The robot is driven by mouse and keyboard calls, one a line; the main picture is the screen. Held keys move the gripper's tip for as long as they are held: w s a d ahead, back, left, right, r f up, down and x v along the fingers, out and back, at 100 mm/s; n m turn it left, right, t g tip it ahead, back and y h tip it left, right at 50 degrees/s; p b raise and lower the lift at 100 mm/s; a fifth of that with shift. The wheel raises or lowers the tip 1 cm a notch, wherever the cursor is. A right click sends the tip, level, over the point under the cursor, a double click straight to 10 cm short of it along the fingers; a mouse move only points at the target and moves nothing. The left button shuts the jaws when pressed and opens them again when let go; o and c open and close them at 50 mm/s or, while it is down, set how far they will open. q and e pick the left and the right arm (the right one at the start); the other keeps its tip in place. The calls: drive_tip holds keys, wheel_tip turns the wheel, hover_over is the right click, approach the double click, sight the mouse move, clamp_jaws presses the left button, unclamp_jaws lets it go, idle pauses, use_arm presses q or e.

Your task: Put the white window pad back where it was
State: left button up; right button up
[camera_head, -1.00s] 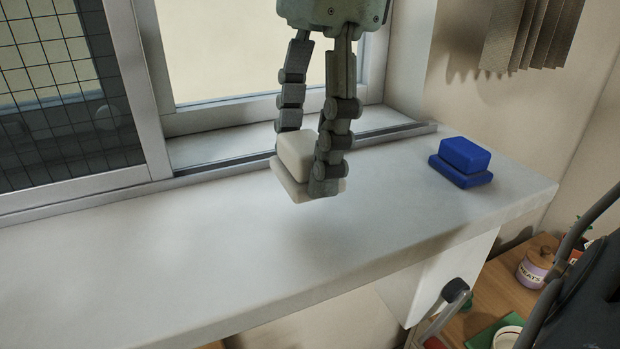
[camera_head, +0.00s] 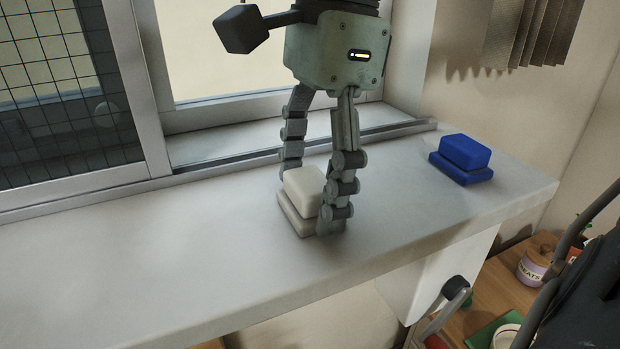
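The white window pad (camera_head: 303,194), a small block on a wider flat base, is at the middle of the pale window sill (camera_head: 150,260). It looks upright and appears to touch the sill. My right gripper (camera_head: 318,192) points down from above, one finger behind the pad and the other at its right side. It looks shut on the pad, and the right finger hides part of the pad's right side. My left gripper is not in view.
A blue pad (camera_head: 463,160) of the same shape sits on the sill to the right. The metal window frame (camera_head: 140,90) and track run behind. The sill's left part is clear. Below right, a wooden surface holds a purple jar (camera_head: 533,268).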

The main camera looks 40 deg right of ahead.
sight(324, 174)
drive_tip(key=shift+o, duration=0.3)
drive_tip(key=shift+r, duration=0.15)
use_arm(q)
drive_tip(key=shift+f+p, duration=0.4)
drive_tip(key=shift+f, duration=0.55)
use_arm(e)
wheel_tip(324, 174, up, 12)
drive_tip(key=d, duration=0.1)
drive_tip(key=shift+s+d, duration=0.15)
drive_tip(key=shift+d, duration=0.25)
